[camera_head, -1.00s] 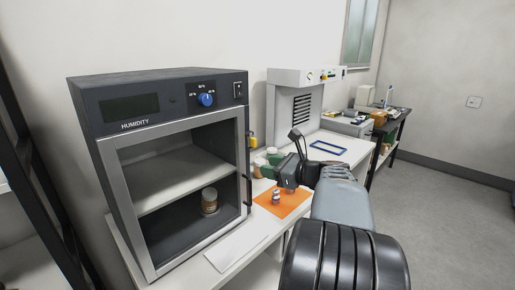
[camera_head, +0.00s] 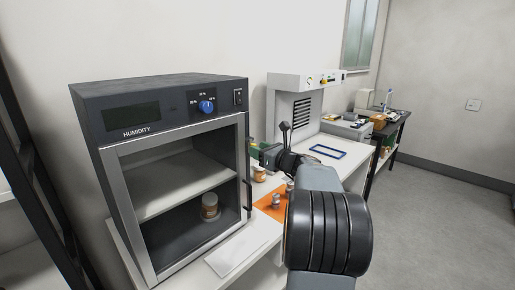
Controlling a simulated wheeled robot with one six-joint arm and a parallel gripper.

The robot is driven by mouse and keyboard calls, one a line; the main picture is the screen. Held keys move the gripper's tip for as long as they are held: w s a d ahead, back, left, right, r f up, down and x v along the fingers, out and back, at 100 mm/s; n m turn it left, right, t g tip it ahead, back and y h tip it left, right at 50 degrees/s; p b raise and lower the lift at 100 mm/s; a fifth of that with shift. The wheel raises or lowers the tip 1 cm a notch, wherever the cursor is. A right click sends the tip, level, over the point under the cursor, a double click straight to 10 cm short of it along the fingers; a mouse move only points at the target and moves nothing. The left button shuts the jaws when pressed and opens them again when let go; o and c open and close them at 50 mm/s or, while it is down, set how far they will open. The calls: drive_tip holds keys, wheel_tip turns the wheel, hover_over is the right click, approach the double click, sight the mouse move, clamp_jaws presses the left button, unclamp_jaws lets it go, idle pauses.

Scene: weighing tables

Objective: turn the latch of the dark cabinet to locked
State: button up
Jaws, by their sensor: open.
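The dark cabinet (camera_head: 93,97), labelled HUMIDITY, stands at left on the white table. Its glass door (camera_head: 113,175) with a silver frame looks closed, and a dark handle (camera_head: 248,196) is on the door's right edge. My gripper (camera_head: 264,156) is open beside the cabinet's right side, above the handle's height. A blue knob (camera_head: 206,106) is on the front panel.
A jar (camera_head: 210,206) stands inside the cabinet's lower space. Small jars (camera_head: 277,199) stand on or near an orange mat (camera_head: 267,208) right of the cabinet. A white card (camera_head: 232,256) lies in front. A white machine (camera_head: 292,82) and a blue frame (camera_head: 328,152) are further back.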

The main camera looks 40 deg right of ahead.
drive_tip(key=shift+w+a, duration=0.15)
drive_tip(key=shift+w, duration=0.45)
clamp_jaws()
